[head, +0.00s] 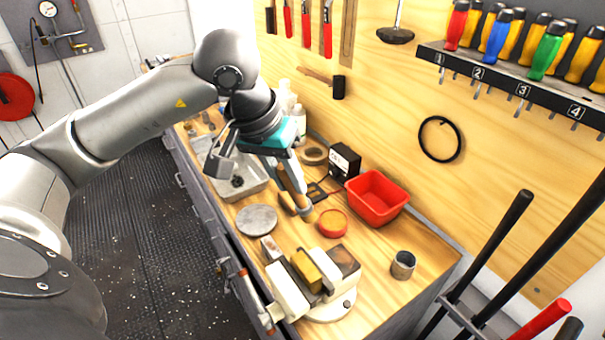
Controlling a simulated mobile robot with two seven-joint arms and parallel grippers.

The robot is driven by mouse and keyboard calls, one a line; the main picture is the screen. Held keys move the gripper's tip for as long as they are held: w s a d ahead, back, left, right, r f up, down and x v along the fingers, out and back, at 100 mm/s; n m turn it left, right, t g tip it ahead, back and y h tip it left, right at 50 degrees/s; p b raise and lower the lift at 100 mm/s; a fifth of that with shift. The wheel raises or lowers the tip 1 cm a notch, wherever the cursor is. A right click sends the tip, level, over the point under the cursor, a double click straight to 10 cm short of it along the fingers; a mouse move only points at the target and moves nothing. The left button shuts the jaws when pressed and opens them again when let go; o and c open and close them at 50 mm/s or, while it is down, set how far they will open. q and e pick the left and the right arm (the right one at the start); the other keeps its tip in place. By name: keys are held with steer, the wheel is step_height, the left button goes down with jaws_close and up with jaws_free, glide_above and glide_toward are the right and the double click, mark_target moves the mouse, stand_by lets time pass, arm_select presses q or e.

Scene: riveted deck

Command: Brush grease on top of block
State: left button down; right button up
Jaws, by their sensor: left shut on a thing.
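My left gripper (289,178) hangs over the middle of the workbench and is shut on a brush (291,184) with a brown wooden handle. The brush points downward, and its lower end is near the bench top; I cannot tell whether it touches anything. A yellow block (307,269) sits between the jaws of a cream vise (287,291), nearer to me than the gripper. A shallow round orange-red container (332,223), possibly the grease, is on the bench just right of the brush's lower end. My right gripper is not in view.
A red bin (377,197) and a black box (344,160) stand along the back of the bench. A grey disc (257,219) lies left of the brush. A small metal cup (403,264) stands at the right. Screwdrivers hang in a rack (510,75) on the wall.

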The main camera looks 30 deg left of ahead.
arm_select(q)
steer(key=shift+a+r, duration=0.2)
steer(key=shift+f+b, duration=0.4)
steer(key=shift+f, duration=0.25)
step_height(320, 180, down, 4)
steer(key=shift+r+b, duration=0.2)
steer(key=shift+b, duration=0.95)
